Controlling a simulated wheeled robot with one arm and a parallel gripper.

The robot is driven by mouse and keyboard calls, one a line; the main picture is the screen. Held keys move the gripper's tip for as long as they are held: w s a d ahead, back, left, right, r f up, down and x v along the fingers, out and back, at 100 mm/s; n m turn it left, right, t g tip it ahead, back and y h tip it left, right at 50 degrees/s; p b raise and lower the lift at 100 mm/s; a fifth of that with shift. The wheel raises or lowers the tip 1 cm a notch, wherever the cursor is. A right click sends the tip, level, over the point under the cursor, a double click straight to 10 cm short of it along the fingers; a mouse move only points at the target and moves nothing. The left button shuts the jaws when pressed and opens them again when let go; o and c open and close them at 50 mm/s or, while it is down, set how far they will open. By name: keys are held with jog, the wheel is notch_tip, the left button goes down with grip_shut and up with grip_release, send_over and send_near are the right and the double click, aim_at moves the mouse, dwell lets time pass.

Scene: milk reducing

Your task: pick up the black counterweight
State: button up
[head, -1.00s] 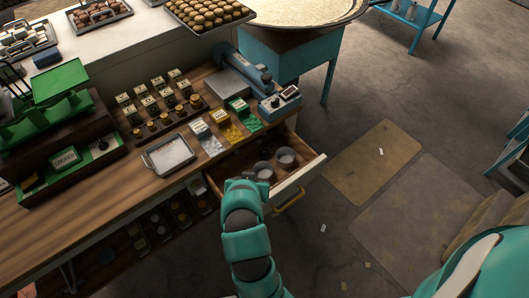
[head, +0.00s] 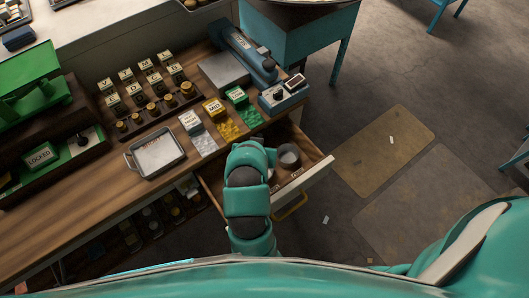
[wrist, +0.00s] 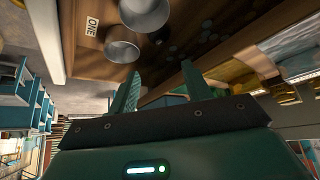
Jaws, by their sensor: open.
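I cannot single out a black counterweight. In the wrist view, several small dark round pieces (wrist: 205,30) lie on the floor of the open wooden drawer (wrist: 92,58), any of which could be it. The drawer also shows in the head view (head: 318,181). Two grey metal cups, a nearer one (wrist: 122,50) and a larger one (wrist: 145,14), stand in the drawer next to a "ONE" label (wrist: 91,22). My gripper (wrist: 162,78) is open and empty, its fingers pointing at the drawer. In the head view my arm hides the gripper and part of the drawer.
The floor right of the drawer is open.

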jog(key=x, duration=0.8)
jog(key=shift+d+f, duration=0.15)
jog(key=shift+w+f, duration=0.25)
jog(key=shift+w, duration=0.05)
jog(key=shift+s+p+x, duration=0.2)
jog(key=shift+p+x, duration=1.7)
jog(key=shift+x, duration=1.3)
jog(key=shift+f, duration=0.15)
jog(key=shift+c, duration=0.4)
jog(key=c, duration=0.7)
